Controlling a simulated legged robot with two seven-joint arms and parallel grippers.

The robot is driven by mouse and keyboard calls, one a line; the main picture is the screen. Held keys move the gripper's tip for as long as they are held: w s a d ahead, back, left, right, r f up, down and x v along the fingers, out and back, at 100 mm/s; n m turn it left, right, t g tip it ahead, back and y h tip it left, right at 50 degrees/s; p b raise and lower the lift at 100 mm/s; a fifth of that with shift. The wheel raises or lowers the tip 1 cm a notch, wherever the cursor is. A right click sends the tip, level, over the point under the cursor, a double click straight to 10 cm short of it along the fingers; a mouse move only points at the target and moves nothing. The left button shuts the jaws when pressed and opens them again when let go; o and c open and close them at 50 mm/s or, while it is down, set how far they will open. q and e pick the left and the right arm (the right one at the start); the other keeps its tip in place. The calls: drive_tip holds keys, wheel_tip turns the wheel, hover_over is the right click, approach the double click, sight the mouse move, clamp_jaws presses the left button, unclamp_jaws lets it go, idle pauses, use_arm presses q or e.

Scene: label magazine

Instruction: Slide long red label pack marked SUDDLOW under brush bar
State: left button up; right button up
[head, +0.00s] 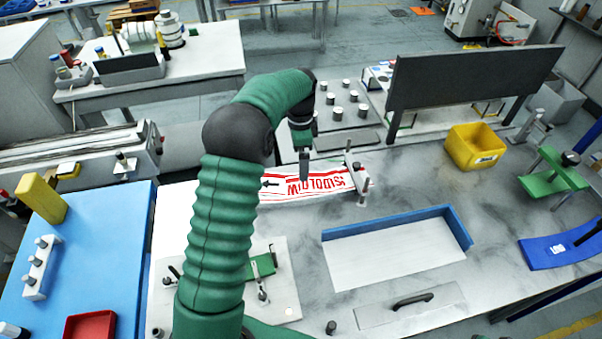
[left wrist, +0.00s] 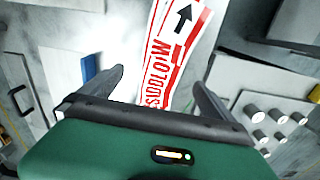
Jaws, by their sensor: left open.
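The long label pack (head: 325,184) marked SUDDLOW is white with red lettering, red stripes and a black arrow. It lies on the bench, its lettering upside down in the head view. My left gripper (head: 304,172) is over the pack, pointing down. In the left wrist view, the open left gripper (left wrist: 165,82) has its fingers apart, with the pack (left wrist: 165,62) showing between and beyond them; contact cannot be told. A small post-mounted bar (head: 356,172), possibly the brush bar, stands at the pack's right end. My arm hides part of the pack's left side. My right gripper is not in view.
A blue-edged white tray (head: 470,240) lies right of the pack. A yellow bin (head: 475,148) and green fixture (head: 555,180) stand farther right. Weights (head: 348,98) and a dark panel (head: 470,75) are behind. Bench surface between the tray and yellow bin is clear.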

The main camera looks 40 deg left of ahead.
sight(316, 184)
use_arm(q)
drive_tip(key=f, duration=0.4)
drive_tip(key=f+p, duration=0.1)
drive_tip(key=f, duration=0.3)
drive_tip(key=a+f, duration=0.1)
drive_tip(key=f, duration=0.4)
drive_tip(key=shift+p, duration=0.35)
drive_tip(key=shift+d+f, duration=0.1)
drive_tip(key=shift+f, duration=0.15)
drive_tip(key=shift+d, duration=0.15)
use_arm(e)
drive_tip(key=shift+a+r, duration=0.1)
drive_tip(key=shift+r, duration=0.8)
use_arm(q)
drive_tip(key=shift+a+f, duration=0.1)
drive_tip(key=shift+a, duration=0.1)
drive_tip(key=c, duration=1.9)
drive_tip(key=shift+w+d+b, duration=0.45)
drive_tip(key=shift+w+d, duration=1.55)
drive_tip(key=shift+w, duration=0.3)
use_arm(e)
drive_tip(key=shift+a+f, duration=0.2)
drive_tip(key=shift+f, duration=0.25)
use_arm(q)
drive_tip(key=o, duration=1.9)
